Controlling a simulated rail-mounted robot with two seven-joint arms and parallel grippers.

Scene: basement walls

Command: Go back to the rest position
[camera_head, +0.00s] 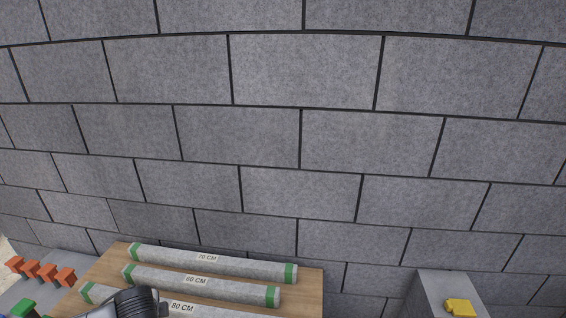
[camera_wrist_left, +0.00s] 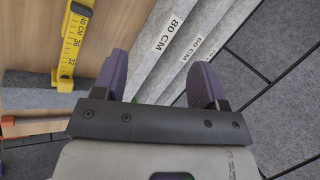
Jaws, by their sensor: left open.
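My left gripper (camera_wrist_left: 158,65) shows in the left wrist view with its two purple fingers apart and nothing held between them. The grey tube marked 80 CM (camera_wrist_left: 172,32) passes behind the gap between the fingers; I cannot tell how far away it is. In the head view a dark part of my arm (camera_head: 138,303) comes in at the bottom and covers part of the 80 CM tube (camera_head: 200,311). The fingertips are not clear there. My right gripper is not in view.
Tubes marked 70 CM (camera_head: 225,262) and 60 CM (camera_head: 215,285) lie on a wooden board (camera_head: 312,285). Several orange pieces (camera_head: 40,272) and a green block (camera_head: 22,307) are at left. A yellow object (camera_head: 459,307) sits on a grey block at right. A yellow scale (camera_wrist_left: 72,45) shows in the wrist view.

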